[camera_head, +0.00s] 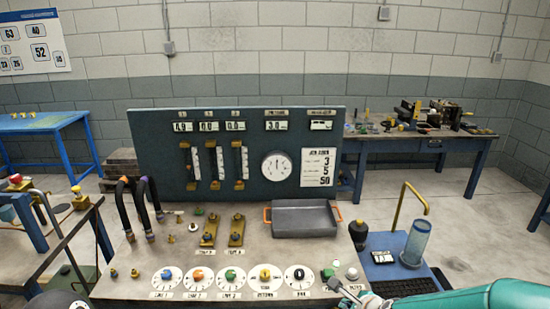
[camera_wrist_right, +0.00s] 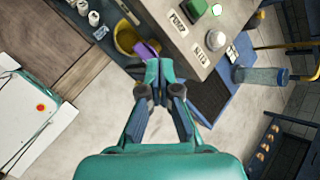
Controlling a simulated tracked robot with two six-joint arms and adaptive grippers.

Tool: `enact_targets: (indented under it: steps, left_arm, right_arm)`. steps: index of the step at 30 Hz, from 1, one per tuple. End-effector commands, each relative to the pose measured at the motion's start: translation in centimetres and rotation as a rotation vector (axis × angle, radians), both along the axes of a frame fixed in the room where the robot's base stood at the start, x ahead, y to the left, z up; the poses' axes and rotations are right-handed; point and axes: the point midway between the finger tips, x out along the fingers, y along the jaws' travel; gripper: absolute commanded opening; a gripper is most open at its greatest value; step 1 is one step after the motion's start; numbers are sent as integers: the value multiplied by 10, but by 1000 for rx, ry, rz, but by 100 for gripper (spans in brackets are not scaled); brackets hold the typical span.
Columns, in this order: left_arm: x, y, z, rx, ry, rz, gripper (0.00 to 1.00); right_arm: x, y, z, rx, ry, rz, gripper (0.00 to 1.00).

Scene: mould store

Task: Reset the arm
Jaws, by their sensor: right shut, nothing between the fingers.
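My right arm (camera_head: 490,297) comes in from the lower right in the head view. My right gripper (camera_head: 340,288) is shut and empty, low over the front right corner of the console (camera_head: 150,292), close to a green button (camera_head: 327,272) and a white button (camera_head: 351,273). In the right wrist view the gripper (camera_wrist_right: 160,72) has its fingers together, with a purple part and a yellow round part just past the tips. Whether the fingertips touch the console I cannot tell. My left gripper is not in view.
The console carries several round dials (camera_head: 231,277), black hoses (camera_head: 128,205) at left and a grey tray (camera_head: 304,218) with orange handles. An upright panel (camera_head: 240,118) stands behind. A clear cylinder (camera_head: 416,241) and yellow bent pipe (camera_head: 404,200) stand at right. A workbench (camera_head: 420,135) is behind.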

Motion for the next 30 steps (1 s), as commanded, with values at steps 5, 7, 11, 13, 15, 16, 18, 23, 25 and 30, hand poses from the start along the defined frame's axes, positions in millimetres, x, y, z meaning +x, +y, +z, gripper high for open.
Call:
enact_targets:
  steps: [5, 7, 11, 13, 15, 16, 18, 23, 25, 30]
  left_arm:
    - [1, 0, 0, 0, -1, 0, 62]
    - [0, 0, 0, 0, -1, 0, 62]
    - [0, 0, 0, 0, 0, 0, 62]
    - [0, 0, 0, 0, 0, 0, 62]
    - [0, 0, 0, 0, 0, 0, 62]
    - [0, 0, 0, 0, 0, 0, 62]
    - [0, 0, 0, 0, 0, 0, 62]
    - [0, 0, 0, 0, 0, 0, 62]
    - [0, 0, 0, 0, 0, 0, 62]
    - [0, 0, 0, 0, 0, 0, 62]
  right_arm:
    - [-20, 1, -47, -10, 98, 20, 0]
    - [-31, 2, -66, -21, 140, 42, 0]
    - [-60, 5, -107, -60, 223, 122, 0]
    - [-82, 7, -133, -98, 272, 210, 0]
    - [-112, 12, -162, -150, 322, 346, 0]
    - [-128, 15, -175, -176, 342, 427, 0]
    - [-173, 24, -204, -244, 371, 683, 0]
    - [-242, 47, -227, -389, 251, 1296, 0]
    - [-252, 52, -226, -454, 156, 1492, 0]
    - [-252, 56, -223, -584, -13, 1758, 0]
